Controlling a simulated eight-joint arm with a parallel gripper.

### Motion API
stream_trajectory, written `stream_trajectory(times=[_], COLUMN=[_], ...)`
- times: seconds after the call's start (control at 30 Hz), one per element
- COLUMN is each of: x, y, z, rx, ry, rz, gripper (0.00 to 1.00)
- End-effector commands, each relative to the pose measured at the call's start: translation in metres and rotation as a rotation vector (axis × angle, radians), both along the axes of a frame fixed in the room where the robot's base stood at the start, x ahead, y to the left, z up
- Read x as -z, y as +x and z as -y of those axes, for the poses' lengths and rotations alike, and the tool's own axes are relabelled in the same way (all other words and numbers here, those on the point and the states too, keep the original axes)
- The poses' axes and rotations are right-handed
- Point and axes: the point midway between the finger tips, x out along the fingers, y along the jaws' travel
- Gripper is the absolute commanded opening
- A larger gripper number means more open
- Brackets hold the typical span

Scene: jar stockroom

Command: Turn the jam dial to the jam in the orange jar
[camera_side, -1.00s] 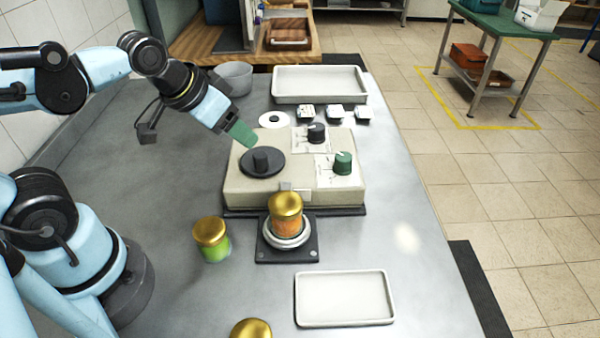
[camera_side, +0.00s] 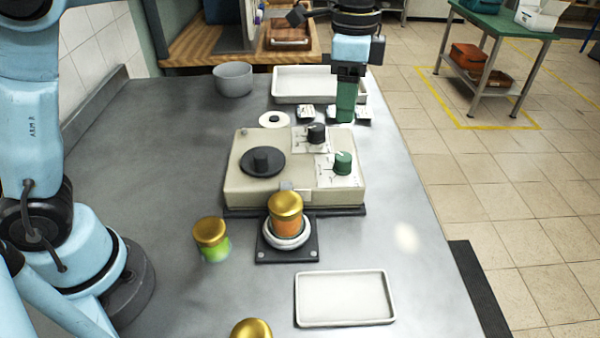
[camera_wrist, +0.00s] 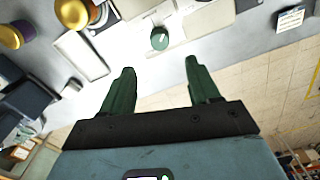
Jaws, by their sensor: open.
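The orange jar (camera_side: 286,227) with a gold lid stands upright in a pale ring on a dark plate in front of the beige machine (camera_side: 240,195). The machine carries a green knob (camera_side: 343,162) and a smaller black knob (camera_side: 316,133), each on a marked white card, and a black disc with a knob (camera_side: 262,161) at left. The card markings are too small to read, so I cannot tell which is the jam dial. My gripper (camera_side: 346,108) points down behind the green knob, apart from it. In the wrist view my gripper (camera_wrist: 157,68) is open and empty, the green knob (camera_wrist: 159,38) showing beyond its fingers.
A green jar (camera_side: 213,245) stands left of the orange jar, and another gold lid (camera_side: 251,329) shows at the bottom edge. White trays lie at the front (camera_side: 345,298) and back (camera_side: 300,84). Small white blocks (camera_side: 306,111) and a grey bowl (camera_side: 233,79) are at the back.

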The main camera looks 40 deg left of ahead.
Motion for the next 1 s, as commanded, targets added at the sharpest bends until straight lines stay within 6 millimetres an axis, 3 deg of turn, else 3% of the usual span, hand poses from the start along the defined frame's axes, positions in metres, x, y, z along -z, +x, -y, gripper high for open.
stream_trajectory(times=[0.27,0.8,1.0], x=[0.014,0.099,0.118], y=[0.003,0.003,0.003], z=[0.005,0.005,0.005], rx=[0.029,0.025,0.025], ry=[0.005,0.005,0.004], rz=[-0.015,-0.014,-0.014], gripper=[0.61,0.61,0.61])
